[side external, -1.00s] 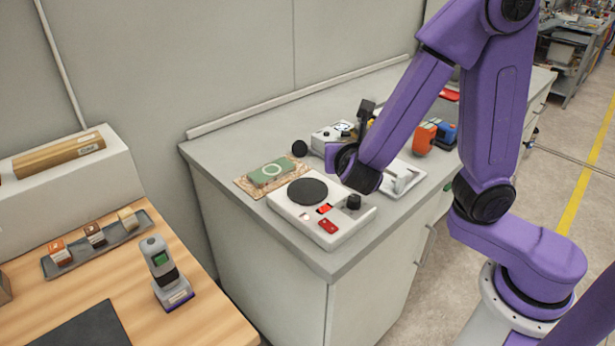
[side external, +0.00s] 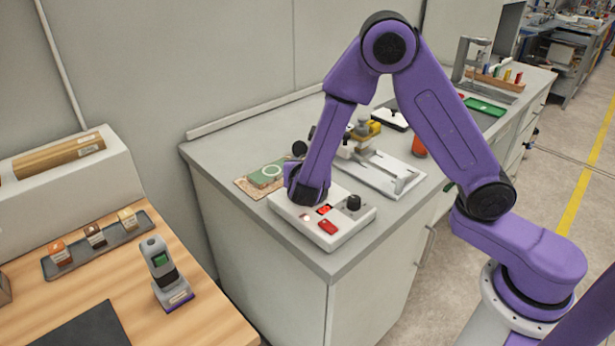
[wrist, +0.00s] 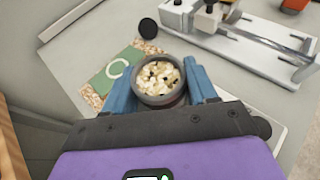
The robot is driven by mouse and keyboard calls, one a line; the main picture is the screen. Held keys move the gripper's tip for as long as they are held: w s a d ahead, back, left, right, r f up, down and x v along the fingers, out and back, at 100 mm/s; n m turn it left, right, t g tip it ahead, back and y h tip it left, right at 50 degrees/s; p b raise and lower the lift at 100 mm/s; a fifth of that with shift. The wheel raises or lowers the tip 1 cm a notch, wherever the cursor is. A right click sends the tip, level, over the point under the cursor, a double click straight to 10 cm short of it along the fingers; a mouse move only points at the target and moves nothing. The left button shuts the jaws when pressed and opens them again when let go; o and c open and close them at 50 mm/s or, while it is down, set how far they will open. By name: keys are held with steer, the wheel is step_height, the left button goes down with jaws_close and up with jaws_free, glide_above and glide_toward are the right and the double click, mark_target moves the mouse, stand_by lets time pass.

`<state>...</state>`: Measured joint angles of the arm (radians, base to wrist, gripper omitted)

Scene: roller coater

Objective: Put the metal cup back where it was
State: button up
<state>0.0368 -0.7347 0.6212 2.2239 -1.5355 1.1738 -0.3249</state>
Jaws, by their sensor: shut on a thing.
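The metal cup (wrist: 158,82) shows in the wrist view as a round, dark-rimmed cup holding pale, cream-coloured bits with dark specks. My gripper (wrist: 160,87) is shut on it, with one blue finger on each side. In the side view my gripper's end is over the white hot-plate unit (side external: 336,236) and hides the cup and the round plate. I cannot tell whether the cup touches the plate. A green pad with a white ring (wrist: 116,69) lies beyond the cup to the left, on a speckled cork-like board (wrist: 95,97).
A dark round knob-like thing (wrist: 148,28) stands behind the cup. A white rail-like device (side external: 392,174) is to the right of the hot-plate unit, with a yellow-topped item (side external: 367,129) behind it.

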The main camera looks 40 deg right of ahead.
steer(key=shift+w+f, duration=0.1)
steer(key=shift+f, duration=1.55)
steer(key=shift+f, duration=0.2)
steer(key=o, duration=1.3)
steer(key=shift+r, duration=0.25)
steer(key=v, duration=1.2)
